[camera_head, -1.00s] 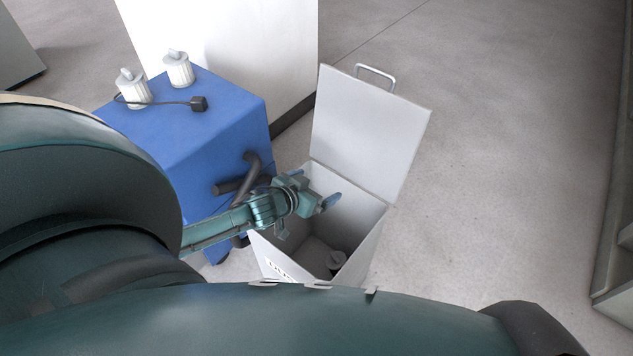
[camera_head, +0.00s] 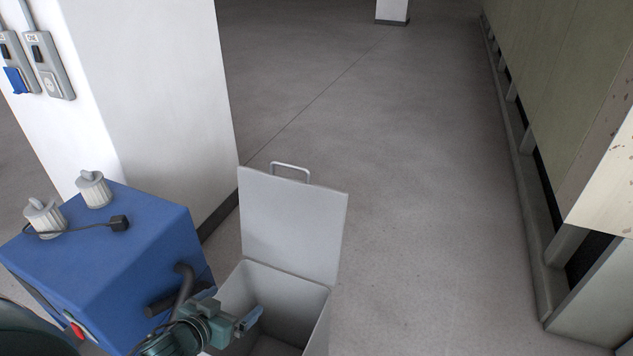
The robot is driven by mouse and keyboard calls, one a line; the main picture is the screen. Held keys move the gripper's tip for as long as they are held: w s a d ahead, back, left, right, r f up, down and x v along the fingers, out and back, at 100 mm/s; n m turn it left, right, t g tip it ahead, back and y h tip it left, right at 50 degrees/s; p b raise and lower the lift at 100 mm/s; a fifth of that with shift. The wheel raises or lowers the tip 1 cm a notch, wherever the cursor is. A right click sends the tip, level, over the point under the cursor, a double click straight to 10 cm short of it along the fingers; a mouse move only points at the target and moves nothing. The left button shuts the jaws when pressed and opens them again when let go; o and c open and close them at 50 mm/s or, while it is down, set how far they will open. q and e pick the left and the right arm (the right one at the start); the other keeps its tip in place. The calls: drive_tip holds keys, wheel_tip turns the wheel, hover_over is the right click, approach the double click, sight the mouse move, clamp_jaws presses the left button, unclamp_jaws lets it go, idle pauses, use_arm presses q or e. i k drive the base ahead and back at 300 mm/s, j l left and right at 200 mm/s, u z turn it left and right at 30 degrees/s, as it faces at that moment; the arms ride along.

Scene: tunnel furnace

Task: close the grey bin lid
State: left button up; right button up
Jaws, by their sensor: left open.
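The grey bin (camera_head: 318,325) stands on the floor at the bottom centre, its lower part cut off by the picture edge. Its lid (camera_head: 292,222) stands upright and open at the back of the bin, with a metal handle (camera_head: 291,169) on its top edge. My left gripper (camera_head: 243,318) comes in from the lower left and is open and empty. It appears over the bin's opening at the left side, below the lid and apart from it. My right gripper is not in view.
The floor (camera_head: 420,200) to the right is clear up to the wall-side structure (camera_head: 530,190).

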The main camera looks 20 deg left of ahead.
sight(293, 226)
drive_tip(key=k+j, duration=0.1)
drive_tip(key=k, duration=0.9)
